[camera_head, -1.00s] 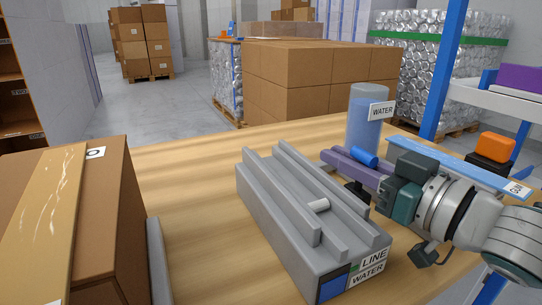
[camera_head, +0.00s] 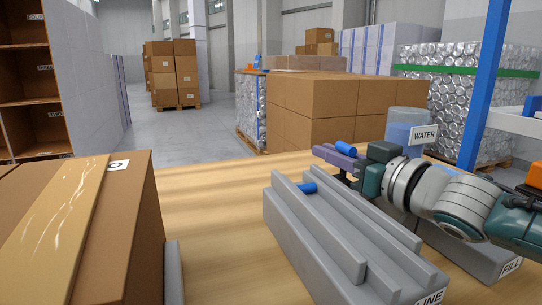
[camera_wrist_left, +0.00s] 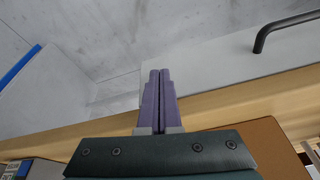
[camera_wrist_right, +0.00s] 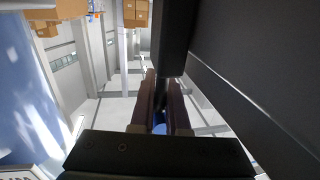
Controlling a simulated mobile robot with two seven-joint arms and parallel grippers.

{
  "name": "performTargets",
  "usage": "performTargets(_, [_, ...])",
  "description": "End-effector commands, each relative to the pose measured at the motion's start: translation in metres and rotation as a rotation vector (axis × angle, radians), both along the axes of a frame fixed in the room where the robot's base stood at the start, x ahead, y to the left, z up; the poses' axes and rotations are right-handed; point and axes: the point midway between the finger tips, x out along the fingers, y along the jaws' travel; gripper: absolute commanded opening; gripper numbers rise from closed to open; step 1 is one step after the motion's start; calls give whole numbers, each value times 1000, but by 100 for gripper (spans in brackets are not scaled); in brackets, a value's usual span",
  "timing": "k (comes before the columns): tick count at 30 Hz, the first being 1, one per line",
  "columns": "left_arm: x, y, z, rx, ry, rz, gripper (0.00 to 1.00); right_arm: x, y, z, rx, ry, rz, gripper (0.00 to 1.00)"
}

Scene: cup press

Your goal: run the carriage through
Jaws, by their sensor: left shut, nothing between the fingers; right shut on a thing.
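The grey line block (camera_head: 340,250) with raised parallel rails stands on the table in the head view; its front label reads LINE. A short blue cylinder (camera_head: 307,187) lies in its channel near the far end. My right gripper (camera_head: 322,152) points left, beyond the far right of the block. Its purple fingers are shut; a second blue cylinder (camera_head: 347,149) sits at them, and blue shows between the fingers in the right wrist view (camera_wrist_right: 158,128). My left gripper (camera_wrist_left: 160,75) is shut and empty in the left wrist view. I cannot tell which part is the carriage.
A tank labelled WATER (camera_head: 405,122) stands behind my right arm. A grey block labelled FILL (camera_head: 465,253) is right of the line block. A large cardboard box (camera_head: 130,220) fills the left. The table (camera_head: 215,205) is bare between box and line block.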

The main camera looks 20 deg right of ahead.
Motion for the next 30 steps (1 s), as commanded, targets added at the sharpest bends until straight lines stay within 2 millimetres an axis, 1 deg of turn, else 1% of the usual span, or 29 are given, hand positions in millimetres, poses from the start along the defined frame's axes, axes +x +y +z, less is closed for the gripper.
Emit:
performTargets(1, [0, 0, 1, 0, 0, 0, 0, 2, 1, 8, 5, -17, 3, 0])
performTargets(2, [0, 0, 1, 0, 0, 0, 0, 2, 1, 9, 5, -17, 3, 0])
performTargets(3, [0, 0, 1, 0, 0, 0, 0, 2, 1, 9, 5, -17, 3, 17])
performTargets(9, [0, 0, 1, 0, 1, 0, 0, 2, 1, 9, 5, -17, 3, 39])
performTargets(12, [0, 0, 0, 0, 1, 0, 0, 1, 1, 7, 4, -13, 2, 48])
performTargets(19, [0, 0, 0, 0, 1, 0, 0, 0, 0, 3, 1, -7, 0, 48])
performTargets(23, [0, 0, 4, 0, 1, 0, 0, -7, -2, 3, 1, -4, 0, 48])
performTargets(26, [0, 0, 9, 0, 1, 0, 0, -19, -6, 4, 0, -2, 0, 48])
performTargets(30, [0, 0, 17, 0, 1, 0, 0, -44, -12, 4, 1, -2, 1, 48])
